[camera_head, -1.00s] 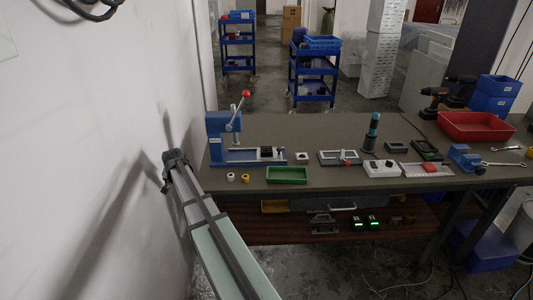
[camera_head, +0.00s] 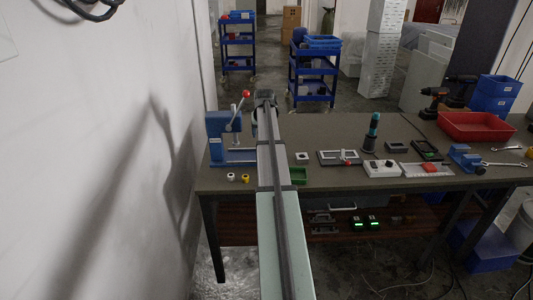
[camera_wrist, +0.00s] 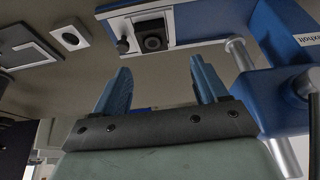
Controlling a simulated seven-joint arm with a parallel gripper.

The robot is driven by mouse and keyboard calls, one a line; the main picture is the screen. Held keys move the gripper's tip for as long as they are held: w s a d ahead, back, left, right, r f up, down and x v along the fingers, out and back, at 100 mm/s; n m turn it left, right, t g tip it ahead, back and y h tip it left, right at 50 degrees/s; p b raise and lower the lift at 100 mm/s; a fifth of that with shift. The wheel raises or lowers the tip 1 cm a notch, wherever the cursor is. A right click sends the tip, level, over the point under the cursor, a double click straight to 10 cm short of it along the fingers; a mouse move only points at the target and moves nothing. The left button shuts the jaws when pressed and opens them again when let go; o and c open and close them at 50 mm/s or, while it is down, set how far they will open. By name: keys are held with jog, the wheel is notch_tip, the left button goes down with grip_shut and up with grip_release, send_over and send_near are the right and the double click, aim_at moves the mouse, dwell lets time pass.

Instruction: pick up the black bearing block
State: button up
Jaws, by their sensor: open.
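The black bearing block (camera_wrist: 152,35) shows in the wrist view as a dark block with a round bore, in a pale recess of the blue press's base. In the head view my arm hides it. My gripper (camera_wrist: 160,82) is open, its two blue fingers apart with nothing between them. The block appears beyond the fingertips, roughly in line with the gap, and not touching them. In the head view the end of my arm (camera_head: 265,98) is over the bench beside the press; the fingers are not clear there.
The blue press (camera_head: 218,126) with a red-knobbed lever (camera_head: 246,94) stands just left of my arm. A white block with a hole (camera_head: 302,157) and a partly hidden green tray (camera_head: 299,175) lie to the right. Several fixtures and tools cover the right side of the bench.

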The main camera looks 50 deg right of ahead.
jog(key=x, duration=0.5)
jog(key=d+x, duration=0.1)
jog(key=x, duration=0.1)
jog(key=shift+s+d+f, duration=0.15)
jog(key=shift+d+f, duration=0.05)
jog(key=shift+f, duration=0.05)
jog(key=shift+x, duration=2.65)
jog(key=shift+s+d+r, duration=0.1)
jog(key=c, duration=0.9)
jog(key=shift+c, duration=0.2)
